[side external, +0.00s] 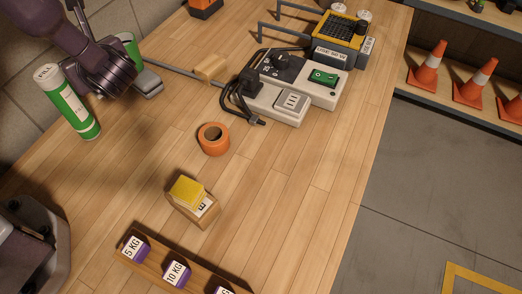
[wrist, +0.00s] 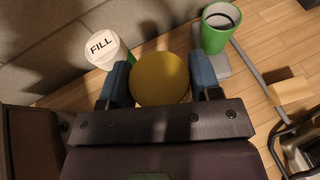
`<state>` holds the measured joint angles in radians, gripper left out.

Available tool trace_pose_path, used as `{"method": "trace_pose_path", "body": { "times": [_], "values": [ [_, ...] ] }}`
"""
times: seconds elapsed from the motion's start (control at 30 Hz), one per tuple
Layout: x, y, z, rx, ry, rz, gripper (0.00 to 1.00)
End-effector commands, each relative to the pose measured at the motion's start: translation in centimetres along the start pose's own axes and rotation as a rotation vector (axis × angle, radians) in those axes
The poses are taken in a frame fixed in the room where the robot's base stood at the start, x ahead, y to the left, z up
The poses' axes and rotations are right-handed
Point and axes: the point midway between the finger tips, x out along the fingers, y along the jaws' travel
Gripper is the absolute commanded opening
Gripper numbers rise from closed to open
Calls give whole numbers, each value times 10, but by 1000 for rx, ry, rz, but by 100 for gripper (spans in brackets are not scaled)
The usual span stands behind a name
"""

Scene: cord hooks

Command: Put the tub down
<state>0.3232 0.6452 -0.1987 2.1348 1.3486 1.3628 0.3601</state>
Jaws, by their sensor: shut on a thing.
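My gripper (wrist: 160,82) is shut on a round yellow-topped thing (wrist: 160,72), which appears to be the tub. Its blue finger pads press on both sides of it. The wrist view shows it from above; its underside and height over the table are hidden. In the side view my gripper's body (side external: 108,72) hides the held thing and the fingertips. A green and white cylinder (side external: 70,105) marked FILL stands close by, and its white top (wrist: 103,46) shows in the wrist view. An open green cup (wrist: 214,35) stands by a grey plate (side external: 148,84).
A grey rod (side external: 185,70) runs from the plate past a wooden block (side external: 210,69). An orange ring (side external: 213,139), a yellow block in a wooden holder (side external: 188,192), and a weight rack (side external: 165,262) stand nearer. Machines with cords (side external: 285,92) stand behind. The table's right side is bare.

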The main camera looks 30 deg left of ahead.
Motion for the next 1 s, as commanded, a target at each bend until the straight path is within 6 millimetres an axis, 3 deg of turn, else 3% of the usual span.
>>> {"method": "trace_pose_path", "body": {
  "times": [0.27, 0.47, 0.73, 1.0],
  "values": [
    [-15, 45, -36, -125, -1, 310, 33],
    [-48, 91, -71, -270, -2, 661, 33],
    [-122, 136, -113, -488, -2, 1181, 33],
    [-211, 140, -142, -713, 0, 1722, 33]
  ]
}}
